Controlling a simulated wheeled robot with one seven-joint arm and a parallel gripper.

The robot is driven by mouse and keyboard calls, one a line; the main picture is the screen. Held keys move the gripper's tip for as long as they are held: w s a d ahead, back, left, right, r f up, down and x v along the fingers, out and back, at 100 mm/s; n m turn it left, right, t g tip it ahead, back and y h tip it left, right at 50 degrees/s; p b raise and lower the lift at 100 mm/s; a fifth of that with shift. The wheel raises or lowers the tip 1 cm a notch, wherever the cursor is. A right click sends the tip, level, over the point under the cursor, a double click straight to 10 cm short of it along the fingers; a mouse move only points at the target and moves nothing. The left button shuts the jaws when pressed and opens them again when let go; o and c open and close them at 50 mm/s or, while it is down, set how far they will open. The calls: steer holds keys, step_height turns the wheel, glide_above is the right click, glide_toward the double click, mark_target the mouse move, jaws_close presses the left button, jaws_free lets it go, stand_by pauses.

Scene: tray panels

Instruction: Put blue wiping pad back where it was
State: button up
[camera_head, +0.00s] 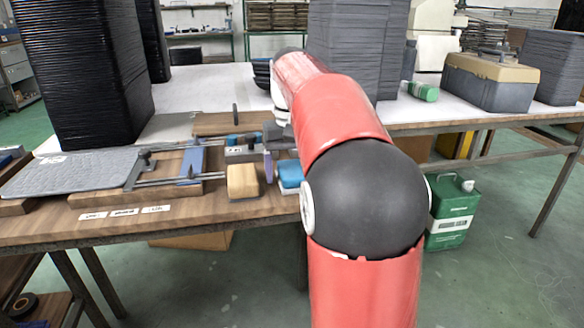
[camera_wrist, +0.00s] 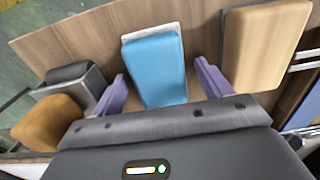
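The blue wiping pad (camera_wrist: 155,68) has a light blue top on a pale base. It rests on the wooden table surface, and part of it shows beside my arm in the head view (camera_head: 290,174). My gripper (camera_wrist: 161,72) has two purple fingers, spread apart on either side of the pad's near end, with gaps visible between them and the pad. In the head view one purple finger (camera_head: 268,166) shows between the pad and a light wooden block (camera_head: 243,181); my arm hides the rest of the gripper. That block is also right of the right finger in the wrist view (camera_wrist: 265,45).
An orange-brown block (camera_wrist: 48,121) and a grey-black piece (camera_wrist: 78,75) lie left of my fingers in the wrist view. A grey slab (camera_head: 70,172), rails and a blue bar (camera_head: 191,163) occupy the table's left. Black stacked trays (camera_head: 85,70) stand behind.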

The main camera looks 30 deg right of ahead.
mark_target(292, 167)
steer(key=shift+f, duration=0.1)
steer(key=shift+r+b, duration=0.25)
steer(key=shift+b, duration=0.15)
step_height(292, 167, up, 8)
steer(key=shift+f+p, duration=0.2)
steer(key=shift+p, duration=0.9)
steer(key=shift+n+t, duration=0.4)
steer(key=shift+t, duration=0.4)
steer(key=s+a, duration=0.1)
steer(key=s+a+f, duration=0.1)
steer(key=s+a, duration=0.3)
steer(key=shift+s+f, duration=0.2)
steer(key=shift+f, duration=0.05)
steer(key=s+a+f+n+t, duration=0.1)
steer(key=s+a+f+t, duration=0.1)
steer(key=s+a+f, duration=0.2)
steer(key=s+a+f+n+t, duration=0.1)
steer(key=s+a+f, duration=0.4)
steer(key=s+f, duration=0.6)
steer(key=shift+s+f+t, duration=0.2)
steer(key=shift+s+t, duration=0.05)
steer(key=shift+t, duration=0.25)
